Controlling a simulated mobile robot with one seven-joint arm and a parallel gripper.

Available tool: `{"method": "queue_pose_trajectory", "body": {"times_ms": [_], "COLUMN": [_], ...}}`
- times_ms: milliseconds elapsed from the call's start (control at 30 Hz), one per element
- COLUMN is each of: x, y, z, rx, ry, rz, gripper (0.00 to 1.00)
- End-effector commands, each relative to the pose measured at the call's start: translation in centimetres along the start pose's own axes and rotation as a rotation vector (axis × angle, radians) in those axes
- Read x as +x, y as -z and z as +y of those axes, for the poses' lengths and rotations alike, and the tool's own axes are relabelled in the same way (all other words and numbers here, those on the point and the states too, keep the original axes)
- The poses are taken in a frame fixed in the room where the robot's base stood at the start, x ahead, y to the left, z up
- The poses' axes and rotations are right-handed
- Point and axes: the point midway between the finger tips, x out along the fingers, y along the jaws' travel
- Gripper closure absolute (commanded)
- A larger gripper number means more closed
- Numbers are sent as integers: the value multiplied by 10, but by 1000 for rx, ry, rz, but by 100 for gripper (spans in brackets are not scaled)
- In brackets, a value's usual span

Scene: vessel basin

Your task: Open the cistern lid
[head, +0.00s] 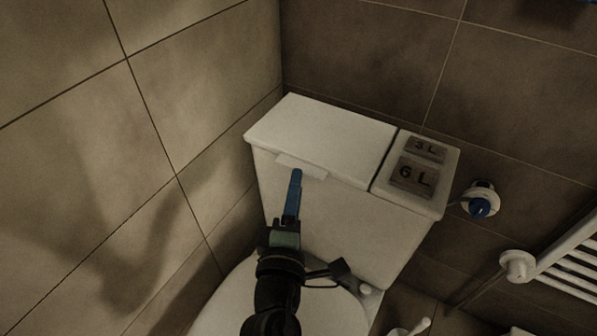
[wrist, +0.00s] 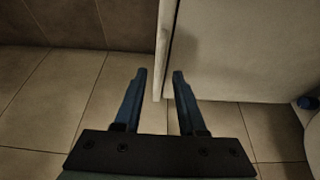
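The white cistern (head: 320,215) stands against the tiled wall behind the toilet. Its lid (head: 325,138) lies flat and closed on the top left part. A thin pale tab (head: 302,166) sticks out from the lid's front edge. My gripper (head: 297,172) is at this tab, with its blue fingers pointing up toward it. In the wrist view my gripper (wrist: 159,73) is open, and a thin pale strip (wrist: 161,75), apparently the tab, shows between the two fingers.
A flush panel (head: 413,175) marked 3 L and 6 L sits right of the lid. A blue-knobbed valve (head: 480,205) and a white towel radiator (head: 570,262) are on the right wall side. The toilet seat (head: 235,300) is below my arm. A tiled wall (head: 90,170) stands left.

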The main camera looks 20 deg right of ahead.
Motion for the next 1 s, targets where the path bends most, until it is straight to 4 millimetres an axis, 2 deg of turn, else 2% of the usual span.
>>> {"method": "queue_pose_trajectory", "body": {"times_ms": [100, 233, 633, 667, 867, 1000], "x": [19, 31, 38, 38, 37, 37], "y": [-1, -1, 0, 0, 0, 0], "z": [1, 0, 0, 0, 0, 0], "rx": [1, 1, 1, 1, 1, 1], "ry": [-2, -1, 0, 0, 0, 0], "rz": [-1, -2, -1, 0, 0, 0], "gripper": [60, 60, 60, 64, 100, 100]}}
